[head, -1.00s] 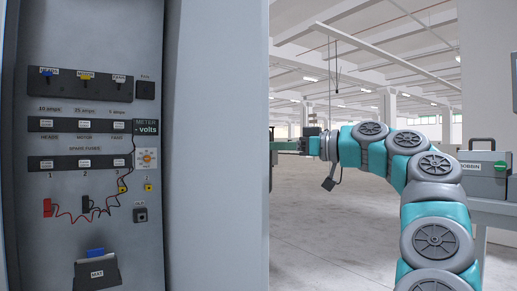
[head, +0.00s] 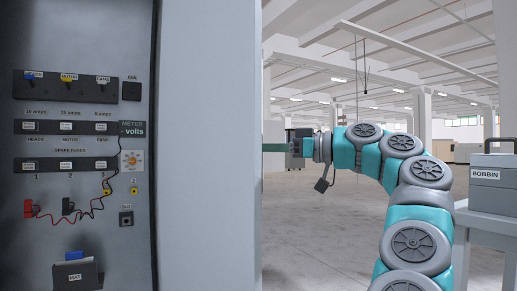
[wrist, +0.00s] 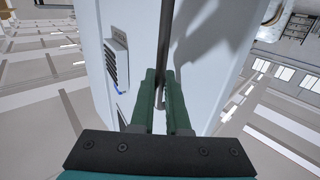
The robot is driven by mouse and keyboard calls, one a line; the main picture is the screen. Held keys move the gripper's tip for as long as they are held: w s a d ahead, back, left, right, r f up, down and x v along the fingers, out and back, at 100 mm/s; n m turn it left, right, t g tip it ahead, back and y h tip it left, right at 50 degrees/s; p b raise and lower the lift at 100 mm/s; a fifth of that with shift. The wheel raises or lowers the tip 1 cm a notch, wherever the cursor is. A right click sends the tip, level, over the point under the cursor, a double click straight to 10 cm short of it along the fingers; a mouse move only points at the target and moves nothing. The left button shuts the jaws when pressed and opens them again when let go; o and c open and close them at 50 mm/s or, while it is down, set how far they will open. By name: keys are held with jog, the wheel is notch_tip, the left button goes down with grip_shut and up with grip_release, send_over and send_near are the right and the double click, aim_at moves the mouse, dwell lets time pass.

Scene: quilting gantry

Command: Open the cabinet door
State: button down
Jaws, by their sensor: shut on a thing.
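The cabinet (head: 145,60) stands open at the left of the head view, with its panel of switches and fuses showing. A plain grey panel, which looks like the door (head: 210,150), stands to the right of this interior. My gripper (head: 274,148) is at the panel's right edge, and its fingertips are hidden behind it. In the wrist view my gripper (wrist: 165,92) has its green fingers shut around a dark upright bar, the handle (wrist: 166,35), against a pale grey face.
A grey box labelled BOBBIN (head: 490,178) sits on a grey stand (head: 485,222) at the right. The concrete floor (head: 325,230) beyond my arm is open.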

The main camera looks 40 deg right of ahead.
jog(key=shift+f, duration=0.1)
jog(key=c, duration=1.2)
grip_release()
jog(key=p+v, duration=0.2)
jog(key=v, duration=0.5)
jog(key=shift+s+d, duration=0.2)
jog(key=shift+s, duration=0.15)
